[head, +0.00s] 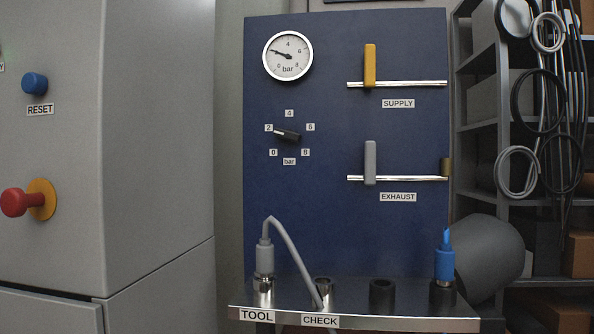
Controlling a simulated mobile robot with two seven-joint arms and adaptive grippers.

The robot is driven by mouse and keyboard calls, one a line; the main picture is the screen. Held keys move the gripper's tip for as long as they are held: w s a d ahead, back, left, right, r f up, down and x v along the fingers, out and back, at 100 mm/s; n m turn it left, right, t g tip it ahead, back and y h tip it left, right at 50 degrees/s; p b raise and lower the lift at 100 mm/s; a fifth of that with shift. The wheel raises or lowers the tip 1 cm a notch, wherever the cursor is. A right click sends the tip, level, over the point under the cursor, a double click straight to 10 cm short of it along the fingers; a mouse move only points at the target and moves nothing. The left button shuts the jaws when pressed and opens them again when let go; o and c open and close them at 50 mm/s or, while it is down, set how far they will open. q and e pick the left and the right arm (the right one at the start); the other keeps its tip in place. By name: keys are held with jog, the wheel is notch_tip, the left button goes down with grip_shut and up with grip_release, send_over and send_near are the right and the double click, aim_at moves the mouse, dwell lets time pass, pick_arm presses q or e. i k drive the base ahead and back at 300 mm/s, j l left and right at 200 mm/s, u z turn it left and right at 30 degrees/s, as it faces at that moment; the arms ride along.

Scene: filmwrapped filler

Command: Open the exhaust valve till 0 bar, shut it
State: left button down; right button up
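The grey exhaust valve lever (370,162) stands upright, across its horizontal pipe, above the EXHAUST label (398,197) on the blue panel. A brass-coloured fitting (446,167) sits at the right end of this pipe. The round pressure gauge (288,56) is at the panel's upper left. Its needle points up-left, at about 2 bar. The yellow supply valve lever (370,65) also stands upright across its pipe, above the SUPPLY label (398,103). Neither of my grippers shows in the head view.
A black regulator knob (288,135) points towards 2. A metal shelf (390,321) below holds a grey hose plug (264,257), sockets and a blue plug (445,262). A cabinet with a red knob (14,202) and blue RESET button (34,84) stands left. Hoses (517,172) hang right.

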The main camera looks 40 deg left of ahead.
aim_at(369, 147)
jog(key=u, duration=0.75)
